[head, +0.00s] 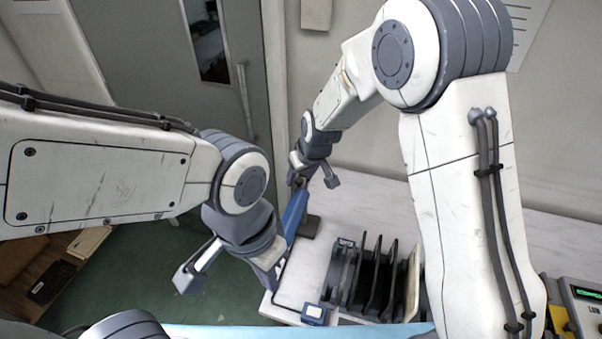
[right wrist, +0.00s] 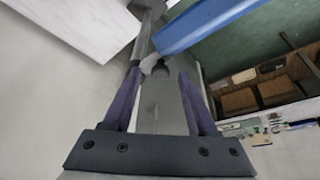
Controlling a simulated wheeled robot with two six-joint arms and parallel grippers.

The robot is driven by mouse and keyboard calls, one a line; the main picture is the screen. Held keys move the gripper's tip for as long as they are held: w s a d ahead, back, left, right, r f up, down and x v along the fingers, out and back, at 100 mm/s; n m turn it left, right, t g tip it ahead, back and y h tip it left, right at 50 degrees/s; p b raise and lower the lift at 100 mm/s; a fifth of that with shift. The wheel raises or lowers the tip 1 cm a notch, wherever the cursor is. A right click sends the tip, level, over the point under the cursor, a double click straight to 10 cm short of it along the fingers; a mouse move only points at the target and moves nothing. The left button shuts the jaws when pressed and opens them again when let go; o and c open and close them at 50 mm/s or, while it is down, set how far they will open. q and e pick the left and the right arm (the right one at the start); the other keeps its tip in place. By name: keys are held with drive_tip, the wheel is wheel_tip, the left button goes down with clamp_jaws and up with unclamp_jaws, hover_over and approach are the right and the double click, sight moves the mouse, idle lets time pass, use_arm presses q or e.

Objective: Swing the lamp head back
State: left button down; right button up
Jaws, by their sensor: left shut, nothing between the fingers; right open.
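The lamp has a long blue head (head: 293,213) over the table's left edge, beside a dark base (head: 310,228). The blue head also shows at the top of the right wrist view (right wrist: 215,22), with a grey lamp post (right wrist: 143,38) beside it. My right gripper (head: 298,181) is open at the upper end of the blue head. Its two fingers stand apart in the right wrist view (right wrist: 158,85), with the lamp's joint just beyond them; I cannot tell if they touch it. My left gripper (head: 270,286) is shut and empty, below the blue head and near the table's corner.
A dark rack with upright panels (head: 372,275) stands on the white table (head: 350,200). A small blue-framed box (head: 314,313) is at the table's front. An instrument with a green display (head: 585,298) is at the far right. Wooden shelving (head: 30,250) stands at the left.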

drive_tip(key=shift+f, duration=0.1)
clamp_jaws()
idle(1.4)
